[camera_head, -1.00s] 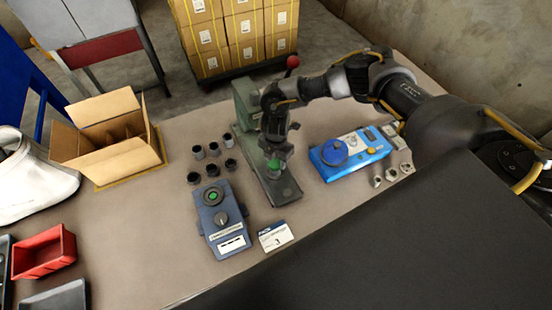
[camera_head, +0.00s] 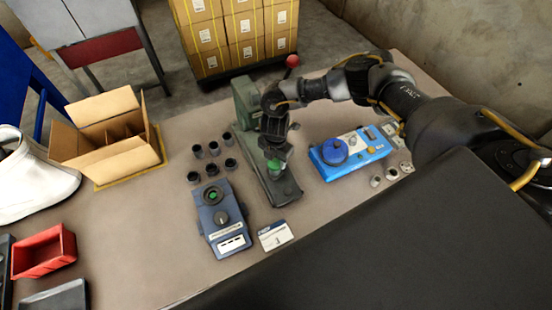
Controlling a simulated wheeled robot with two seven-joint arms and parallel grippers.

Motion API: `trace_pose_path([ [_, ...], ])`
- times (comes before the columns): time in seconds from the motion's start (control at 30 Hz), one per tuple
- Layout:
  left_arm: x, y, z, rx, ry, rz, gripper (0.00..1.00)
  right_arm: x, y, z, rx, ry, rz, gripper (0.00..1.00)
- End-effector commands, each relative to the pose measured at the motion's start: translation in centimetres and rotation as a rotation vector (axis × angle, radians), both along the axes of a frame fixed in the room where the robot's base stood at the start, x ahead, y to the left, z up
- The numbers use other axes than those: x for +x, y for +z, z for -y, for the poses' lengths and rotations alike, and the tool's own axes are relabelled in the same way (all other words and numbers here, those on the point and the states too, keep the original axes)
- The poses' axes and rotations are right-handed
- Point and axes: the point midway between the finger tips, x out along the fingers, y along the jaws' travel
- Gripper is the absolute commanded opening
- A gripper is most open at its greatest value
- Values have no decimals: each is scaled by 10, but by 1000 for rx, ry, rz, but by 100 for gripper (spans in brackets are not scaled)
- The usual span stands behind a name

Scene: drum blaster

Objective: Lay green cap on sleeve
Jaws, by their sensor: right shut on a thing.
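My right gripper (camera_head: 274,150) points down over the base of the green-grey press (camera_head: 246,104) in the middle of the table. It is shut on the green cap (camera_head: 275,167), a small green piece just under the fingertips. A dark sleeve under the cap is mostly hidden, so I cannot tell whether cap and sleeve touch. Several dark sleeves (camera_head: 213,149) stand in two rows left of the press. My left gripper is not in view.
A blue device (camera_head: 348,153) with a round blue knob lies right of the press, with metal nuts (camera_head: 391,173) beside it. A grey-blue control box (camera_head: 222,218) and a white card (camera_head: 276,235) lie in front. An open cardboard box (camera_head: 108,140) and red bin (camera_head: 43,251) are left.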

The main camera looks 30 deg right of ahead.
Motion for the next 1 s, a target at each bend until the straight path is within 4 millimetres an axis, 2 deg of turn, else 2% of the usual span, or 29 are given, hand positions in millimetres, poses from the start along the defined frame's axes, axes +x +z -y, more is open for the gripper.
trace_pose_path([
  [0.33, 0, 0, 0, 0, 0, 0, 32, 0, -1, 0, 0, 0, 0, 24],
  [0.37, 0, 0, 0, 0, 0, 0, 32, 0, -1, 0, 0, 0, 0, 46],
  [0.53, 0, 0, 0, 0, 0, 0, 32, 0, -1, 0, 0, 0, 0, 69],
  [0.73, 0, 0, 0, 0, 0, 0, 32, 0, -1, 0, 0, 0, 0, 70],
  [0.9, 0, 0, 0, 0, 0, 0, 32, 0, -1, 0, 0, 0, -1, 91],
  [1.0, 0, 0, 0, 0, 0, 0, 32, 0, -1, 0, 0, 0, -1, 92],
])
